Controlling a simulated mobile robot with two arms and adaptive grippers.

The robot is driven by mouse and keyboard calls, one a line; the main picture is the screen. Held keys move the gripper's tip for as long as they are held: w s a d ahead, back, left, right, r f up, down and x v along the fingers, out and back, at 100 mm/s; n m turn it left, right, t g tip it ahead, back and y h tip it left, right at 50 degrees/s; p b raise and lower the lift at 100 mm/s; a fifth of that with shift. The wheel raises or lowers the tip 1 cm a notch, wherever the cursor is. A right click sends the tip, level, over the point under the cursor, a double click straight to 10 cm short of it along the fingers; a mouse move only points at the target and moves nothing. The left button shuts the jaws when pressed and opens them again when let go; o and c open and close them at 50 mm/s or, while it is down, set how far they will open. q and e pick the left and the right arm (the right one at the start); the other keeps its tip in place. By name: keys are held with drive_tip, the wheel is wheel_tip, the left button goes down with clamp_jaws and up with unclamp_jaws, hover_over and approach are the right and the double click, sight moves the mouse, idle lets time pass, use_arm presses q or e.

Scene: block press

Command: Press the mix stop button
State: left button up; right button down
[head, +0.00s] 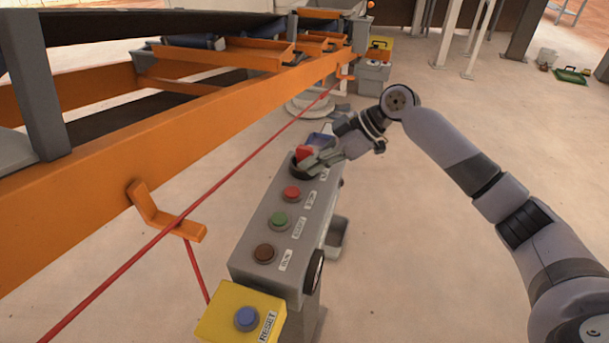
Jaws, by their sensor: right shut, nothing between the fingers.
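A grey control box (250,243) stands on a post beside the conveyor, with a row of buttons on its sloping top. A dark brown button (265,253) is nearest, then a green button (280,220), then a red button (292,193). A larger red button (304,153) is at the far end, partly hidden by my right gripper (312,161). The right gripper is shut and empty at that far button, but I cannot tell whether it touches it. The small white labels are too small to read surely. My left gripper is out of view.
A yellow box with a blue button (246,319), labelled RESET, is at the near end. The orange conveyor frame (110,155) runs along the left. A red cord (240,166) stretches beside it. Open concrete floor (430,290) lies to the right.

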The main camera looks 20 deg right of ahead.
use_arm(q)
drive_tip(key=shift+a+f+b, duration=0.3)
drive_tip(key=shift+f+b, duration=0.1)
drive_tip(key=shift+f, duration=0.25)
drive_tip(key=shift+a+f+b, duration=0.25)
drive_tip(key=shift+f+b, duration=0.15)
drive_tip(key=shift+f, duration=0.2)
use_arm(e)
drive_tip(key=v, duration=0.5)
drive_tip(key=shift+r, duration=0.4)
drive_tip(key=shift+w+a, duration=0.1)
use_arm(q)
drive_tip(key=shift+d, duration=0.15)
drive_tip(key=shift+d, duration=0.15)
